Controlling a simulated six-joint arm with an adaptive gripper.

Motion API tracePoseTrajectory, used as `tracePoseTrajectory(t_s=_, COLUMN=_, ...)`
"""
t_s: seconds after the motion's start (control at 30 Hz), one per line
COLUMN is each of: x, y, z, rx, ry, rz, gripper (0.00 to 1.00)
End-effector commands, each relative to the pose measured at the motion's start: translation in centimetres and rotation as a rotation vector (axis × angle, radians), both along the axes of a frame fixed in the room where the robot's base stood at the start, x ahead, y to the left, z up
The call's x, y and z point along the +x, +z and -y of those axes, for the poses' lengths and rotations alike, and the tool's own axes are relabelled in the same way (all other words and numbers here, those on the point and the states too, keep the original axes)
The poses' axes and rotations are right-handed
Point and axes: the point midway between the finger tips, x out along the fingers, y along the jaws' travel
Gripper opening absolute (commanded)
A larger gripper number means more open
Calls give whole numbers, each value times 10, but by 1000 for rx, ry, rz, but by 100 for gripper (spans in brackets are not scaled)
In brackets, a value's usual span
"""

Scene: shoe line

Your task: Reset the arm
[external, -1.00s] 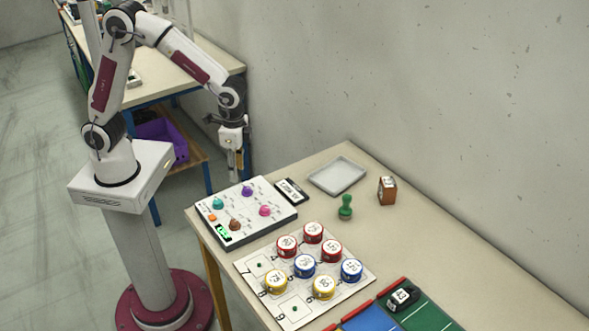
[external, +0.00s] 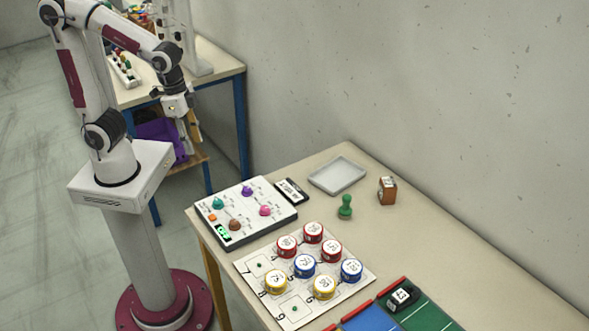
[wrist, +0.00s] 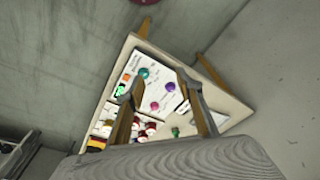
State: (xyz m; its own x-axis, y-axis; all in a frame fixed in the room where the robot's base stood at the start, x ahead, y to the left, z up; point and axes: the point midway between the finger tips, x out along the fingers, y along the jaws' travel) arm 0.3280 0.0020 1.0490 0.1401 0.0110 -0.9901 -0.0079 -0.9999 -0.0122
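My gripper (external: 188,138) hangs pointing down in the air, left of the near table and in front of the back table, apart from both. Its two fingers also show in the wrist view (wrist: 165,105), spread apart with a gap between them and nothing held. Through that gap the wrist view shows the control panel and part of the table from above. My arm is folded up and back over its base, with the elbow high at the upper left of the external view.
The near table (external: 440,250) holds a knob panel (external: 262,222), a board with several coloured round tins (external: 305,266), a grey tray (external: 337,174), a green stamp (external: 345,207), a brown box (external: 388,190) and a black toy car (external: 403,296). The back table (external: 215,75) has a purple bin below.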

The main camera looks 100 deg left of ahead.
Motion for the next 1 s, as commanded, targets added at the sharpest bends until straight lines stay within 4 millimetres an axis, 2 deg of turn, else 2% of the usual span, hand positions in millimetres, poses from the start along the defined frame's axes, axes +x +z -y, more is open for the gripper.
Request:
tracePoseTrajectory(t_s=0.6, x=-64, y=35, z=2, rx=-13, ry=4, rz=192, gripper=36)
tracePoseTrajectory(t_s=0.8, x=-78, y=46, z=2, rx=-13, ry=5, rz=266, gripper=36)
tracePoseTrajectory(t_s=1.0, x=-83, y=59, z=2, rx=-14, ry=5, rz=330, gripper=36)
